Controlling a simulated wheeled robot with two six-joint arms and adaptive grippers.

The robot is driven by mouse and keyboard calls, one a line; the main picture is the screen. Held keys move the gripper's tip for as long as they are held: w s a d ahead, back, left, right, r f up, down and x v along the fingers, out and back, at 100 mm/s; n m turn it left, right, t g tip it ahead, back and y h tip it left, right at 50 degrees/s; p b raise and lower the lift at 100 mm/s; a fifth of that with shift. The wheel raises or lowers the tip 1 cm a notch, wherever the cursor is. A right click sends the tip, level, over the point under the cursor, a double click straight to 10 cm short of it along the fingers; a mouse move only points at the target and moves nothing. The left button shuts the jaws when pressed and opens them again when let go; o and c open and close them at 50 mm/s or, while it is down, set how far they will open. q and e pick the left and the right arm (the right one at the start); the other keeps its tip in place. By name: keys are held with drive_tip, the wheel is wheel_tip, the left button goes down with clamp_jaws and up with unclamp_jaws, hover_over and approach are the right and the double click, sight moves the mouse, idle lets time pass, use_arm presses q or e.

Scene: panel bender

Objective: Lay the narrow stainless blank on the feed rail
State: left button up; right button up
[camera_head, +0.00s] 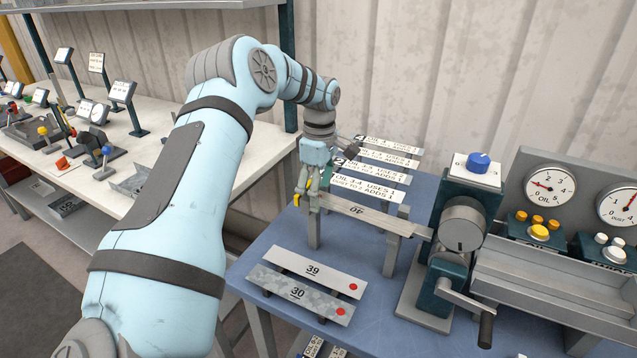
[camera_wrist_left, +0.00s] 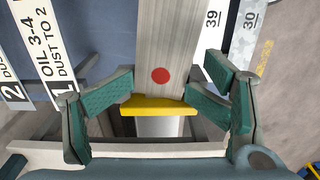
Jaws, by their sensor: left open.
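The brushed steel blank marked 40 (camera_head: 375,217) lies along the raised feed rail in the head view, its right end towards the machine. In the left wrist view its near end (camera_wrist_left: 165,40) carries a red dot and meets a yellow bar (camera_wrist_left: 158,106); I cannot tell whether they touch. My left gripper (camera_head: 308,190) is at the rail's left end. In the wrist view its fingers (camera_wrist_left: 162,88) are open on either side of the blank's end, with gaps visible. The rail (camera_wrist_left: 160,127) shows beyond the yellow bar. My right gripper is not in view.
Blanks marked 39 (camera_head: 312,268) and 30 (camera_head: 298,294) lie on supports at the front of the blue table (camera_head: 375,318). Label plates (camera_head: 366,187) lie behind the rail. The crank machine (camera_head: 463,222) stands right, beside the gauge panel (camera_head: 585,200). A cluttered bench (camera_head: 185,153) is left.

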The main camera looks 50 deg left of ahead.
use_arm(q)
drive_tip(key=shift+r, duration=0.25)
wheel_tip(320, 180, up, 7)
drive_tip(key=shift+s+r, duration=0.1)
drive_tip(key=shift+r, duration=0.05)
drive_tip(key=shift+a, duration=0.1)
idle(0.3)
